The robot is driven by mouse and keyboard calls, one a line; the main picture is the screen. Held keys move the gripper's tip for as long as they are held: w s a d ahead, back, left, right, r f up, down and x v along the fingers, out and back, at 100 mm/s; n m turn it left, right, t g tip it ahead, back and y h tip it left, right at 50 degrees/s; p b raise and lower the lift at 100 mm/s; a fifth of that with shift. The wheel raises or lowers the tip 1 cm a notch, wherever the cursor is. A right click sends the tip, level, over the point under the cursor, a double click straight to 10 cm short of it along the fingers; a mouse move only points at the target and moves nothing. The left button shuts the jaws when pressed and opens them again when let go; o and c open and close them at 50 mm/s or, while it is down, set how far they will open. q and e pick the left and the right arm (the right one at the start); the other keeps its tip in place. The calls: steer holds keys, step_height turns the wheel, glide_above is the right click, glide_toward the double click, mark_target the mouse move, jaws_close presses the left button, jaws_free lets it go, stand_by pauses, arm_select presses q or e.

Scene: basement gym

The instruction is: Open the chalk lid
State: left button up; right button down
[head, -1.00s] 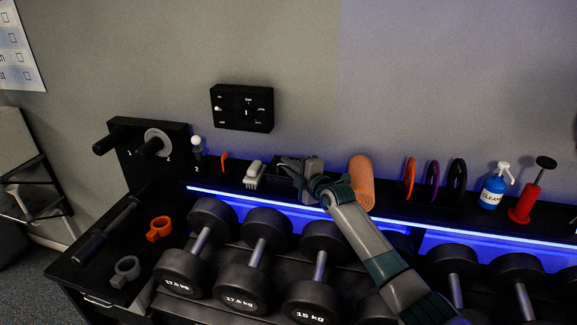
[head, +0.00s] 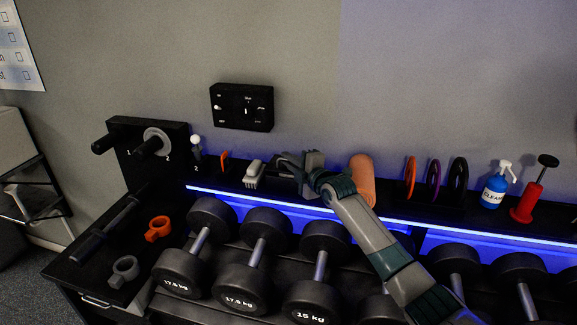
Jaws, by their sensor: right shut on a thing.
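My right gripper (head: 280,161) reaches over the shelf above the dumbbells, between the white-topped brush and the orange roll. It is shut on what appears to be the chalk lid, a small dark part. The lid and its dark container (head: 284,172) blend into the black shelf and are partly hidden by the gripper, so I cannot tell how far the lid is open. My left gripper is not in view.
An orange roll (head: 362,178) is close behind my right wrist. Upright discs (head: 433,180), a blue spray bottle (head: 494,187) and dumbbells (head: 263,232) are nearby. A black switch panel (head: 242,107) hangs above.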

steer(key=shift+w+d+r+b, duration=0.2)
steer(key=shift+w+r+b, duration=0.15)
steer(key=shift+r, duration=0.3)
steer(key=shift+w+r+m, duration=0.2)
steer(key=shift+r+m, duration=0.1)
steer(key=shift+r, duration=0.2)
steer(key=shift+w+d+r+m+g, duration=0.2)
steer(key=shift+w+r+m+g, duration=0.2)
steer(key=shift+g, duration=0.4)
steer(key=shift+w+r+h+b, duration=0.15)
steer(key=shift+w+h+b, duration=0.05)
steer(key=shift+h+b, duration=0.15)
steer(key=shift+w+d+g, duration=0.1)
steer(key=shift+w+g, duration=0.05)
steer(key=shift+g, duration=0.15)
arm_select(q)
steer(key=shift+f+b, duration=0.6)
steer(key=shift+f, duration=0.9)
arm_select(e)
steer(key=shift+w+r, duration=0.3)
steer(key=shift+r, duration=0.1)
steer(key=shift+d, duration=0.1)
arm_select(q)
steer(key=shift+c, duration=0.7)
